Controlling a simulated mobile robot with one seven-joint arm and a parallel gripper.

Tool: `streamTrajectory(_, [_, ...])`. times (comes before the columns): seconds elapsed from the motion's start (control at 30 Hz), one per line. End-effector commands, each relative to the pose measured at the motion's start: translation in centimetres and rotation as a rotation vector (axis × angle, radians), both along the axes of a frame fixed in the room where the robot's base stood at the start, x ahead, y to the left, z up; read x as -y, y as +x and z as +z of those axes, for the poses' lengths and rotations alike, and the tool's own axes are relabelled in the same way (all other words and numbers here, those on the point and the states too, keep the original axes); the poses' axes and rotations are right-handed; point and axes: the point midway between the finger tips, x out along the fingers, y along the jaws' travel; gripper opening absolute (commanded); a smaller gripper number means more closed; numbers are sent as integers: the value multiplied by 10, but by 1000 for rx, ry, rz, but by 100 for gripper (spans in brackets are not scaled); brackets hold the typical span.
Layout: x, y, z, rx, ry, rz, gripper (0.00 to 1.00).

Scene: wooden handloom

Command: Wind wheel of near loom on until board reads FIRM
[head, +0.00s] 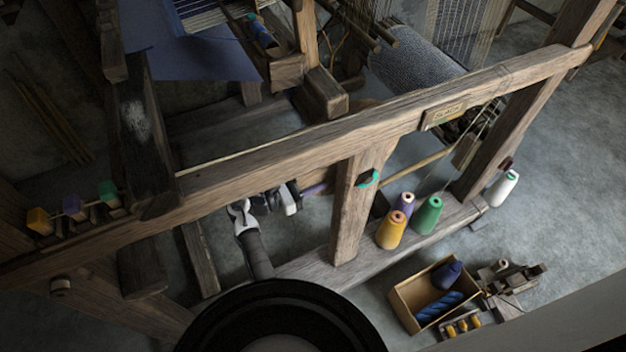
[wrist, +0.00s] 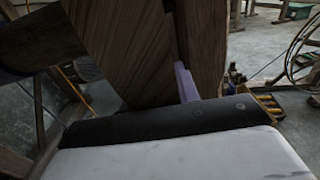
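The board (head: 443,115) is a small plate on the long front beam of the loom (head: 300,135). Its small lettering appears to read SLACK. My gripper (head: 317,188) is low behind the beam, beside the left face of the upright post (head: 352,205). A lavender finger also shows in the wrist view (wrist: 185,82), close against wood. I cannot tell whether it touches, how far the fingers are apart, or what is between them. A teal and dark round piece (head: 368,179) shows at the post's right side. I cannot make out the wheel clearly; wood hides much of that area.
Yellow (head: 391,230), purple (head: 405,204) and green (head: 428,214) cones stand on the lower rail, with a white cone (head: 503,188) farther right. An open box (head: 408,307) with blue yarn is on the floor.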

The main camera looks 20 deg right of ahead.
Motion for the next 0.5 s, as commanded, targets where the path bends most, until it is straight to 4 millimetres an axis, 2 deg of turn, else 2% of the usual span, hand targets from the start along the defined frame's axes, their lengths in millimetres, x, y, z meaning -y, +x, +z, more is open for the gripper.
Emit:
streamTrajectory(0.03, [0,0,0,0,0,0,10])
streamTrajectory(0.1, [0,0,0,0,0,0,1])
streamTrajectory(0.13, [0,0,0,0,0,0,0])
streamTrajectory(0.27, [0,0,1,0,1,0,0])
streamTrajectory(0.5, [-4,0,15,-12,59,1,0])
